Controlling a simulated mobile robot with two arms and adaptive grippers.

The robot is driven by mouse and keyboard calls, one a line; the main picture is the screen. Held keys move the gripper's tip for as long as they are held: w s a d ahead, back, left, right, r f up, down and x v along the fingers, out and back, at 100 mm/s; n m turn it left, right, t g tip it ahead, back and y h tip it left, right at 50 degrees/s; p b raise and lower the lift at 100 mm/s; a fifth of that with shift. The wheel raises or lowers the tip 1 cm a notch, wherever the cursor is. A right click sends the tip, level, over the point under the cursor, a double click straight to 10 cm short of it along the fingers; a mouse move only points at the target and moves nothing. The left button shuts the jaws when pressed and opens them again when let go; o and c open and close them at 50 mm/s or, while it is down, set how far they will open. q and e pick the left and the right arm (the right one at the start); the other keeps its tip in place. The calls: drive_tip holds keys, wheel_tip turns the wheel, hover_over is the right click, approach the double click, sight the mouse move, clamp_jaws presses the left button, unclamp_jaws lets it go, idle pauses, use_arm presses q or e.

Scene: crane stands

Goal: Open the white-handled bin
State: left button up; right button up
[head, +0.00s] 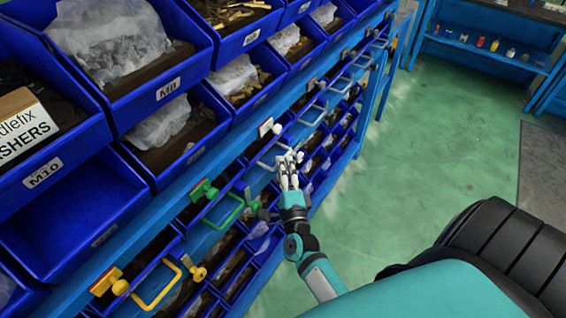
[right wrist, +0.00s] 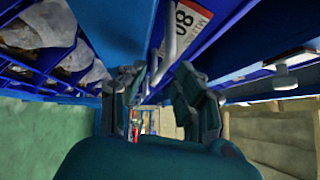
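The white-handled bin (head: 252,176) is in the lower row of blue bins in the head view. Its pale handle (head: 268,163) sticks out from the front, below a white knob (head: 277,128). My right gripper (head: 289,172) is at the right end of this handle. In the right wrist view, the pale handle (right wrist: 168,45) hangs between the two dark fingers of my right gripper (right wrist: 158,92). The fingers stand apart, with a gap beside the handle; they do not look closed on it. My left gripper does not show.
Bins with a green handle (head: 228,211) and a yellow handle (head: 158,287) stand nearer in the row. More pale handles follow farther along. Open blue bins (head: 70,215) fill the shelf above.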

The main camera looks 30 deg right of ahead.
drive_tip(key=shift+w+d, duration=0.25)
drive_tip(key=shift+w, duration=0.25)
clamp_jaws()
